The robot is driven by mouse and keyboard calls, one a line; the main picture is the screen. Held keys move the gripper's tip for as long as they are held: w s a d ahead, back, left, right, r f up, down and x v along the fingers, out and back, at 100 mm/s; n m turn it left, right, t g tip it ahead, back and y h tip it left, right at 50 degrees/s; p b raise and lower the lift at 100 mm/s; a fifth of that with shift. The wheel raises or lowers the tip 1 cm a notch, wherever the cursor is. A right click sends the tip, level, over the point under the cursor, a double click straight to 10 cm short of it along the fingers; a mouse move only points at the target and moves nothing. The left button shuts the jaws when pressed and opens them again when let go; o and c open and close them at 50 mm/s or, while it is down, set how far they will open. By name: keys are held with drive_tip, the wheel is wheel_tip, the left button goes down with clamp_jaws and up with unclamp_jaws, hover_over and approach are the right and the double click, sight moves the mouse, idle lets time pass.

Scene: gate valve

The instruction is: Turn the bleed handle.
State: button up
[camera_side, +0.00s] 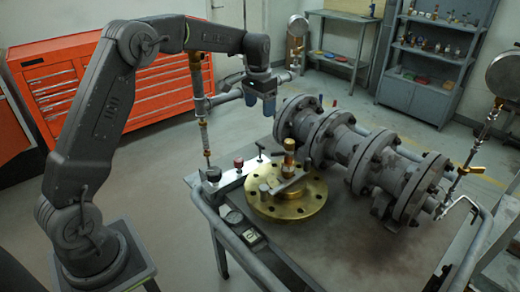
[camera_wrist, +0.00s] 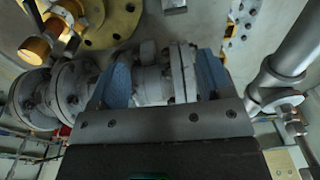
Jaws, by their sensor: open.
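My gripper (camera_side: 260,100) hangs over the back of the cart, behind and left of the grey flanged valve body (camera_side: 355,155). Its two blue fingers are apart with nothing held between them; the wrist view also shows the open gripper (camera_wrist: 164,62). The valve body (camera_wrist: 68,88) lies beyond the fingers there. A brass flange (camera_side: 262,207) with a stem lies flat on the cart; the brass flange (camera_wrist: 105,22) also shows in the wrist view.
The cart (camera_side: 330,245) has a tubular rail. A vertical pipe (camera_side: 203,135) with brass fittings stands close left of my gripper. A round gauge (camera_side: 505,75) with a thin line stands at right. A red tool cabinet (camera_side: 110,85) and shelves (camera_side: 430,50) are behind.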

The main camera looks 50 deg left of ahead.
approach(260, 144)
drive_tip(key=shift+g, duration=0.3)
drive_tip(key=f, duration=1.2)
drive_tip(key=shift+w+a, duration=0.1)
drive_tip(key=shift+w, duration=0.15)
drive_tip(key=shift+c, duration=0.4)
drive_tip(key=c, duration=0.8)
drive_tip(key=shift+c, duration=0.2)
